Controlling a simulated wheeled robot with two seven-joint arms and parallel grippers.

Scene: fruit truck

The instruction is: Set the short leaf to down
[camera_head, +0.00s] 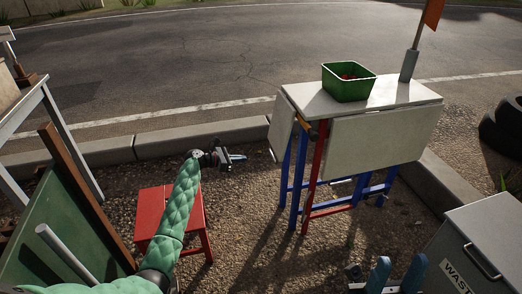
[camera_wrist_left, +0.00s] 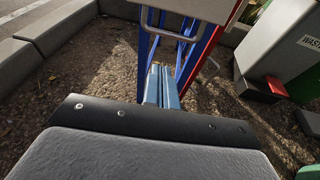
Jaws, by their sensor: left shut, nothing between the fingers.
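The folding table (camera_head: 400,93) has a pale top. Its short leaf (camera_head: 281,127) is at the left end and hangs steeply down from the top. The long leaf (camera_head: 378,142) hangs down along the near side. My left gripper (camera_head: 240,157) is shut and empty, to the left of the short leaf and apart from it. In the left wrist view its blue fingers (camera_wrist_left: 161,86) are together, pointing toward the table's blue and red legs. A pale panel with a metal loop shows above them. My right gripper (camera_head: 396,274) is at the bottom edge, its blue fingers apart.
A green basket (camera_head: 348,88) with red fruit stands on the tabletop, beside a flag post (camera_head: 409,65). A red stool (camera_head: 168,213) is below my left arm. A grey waste bin (camera_head: 480,235) stands at the lower right. A kerb (camera_head: 203,137) runs behind.

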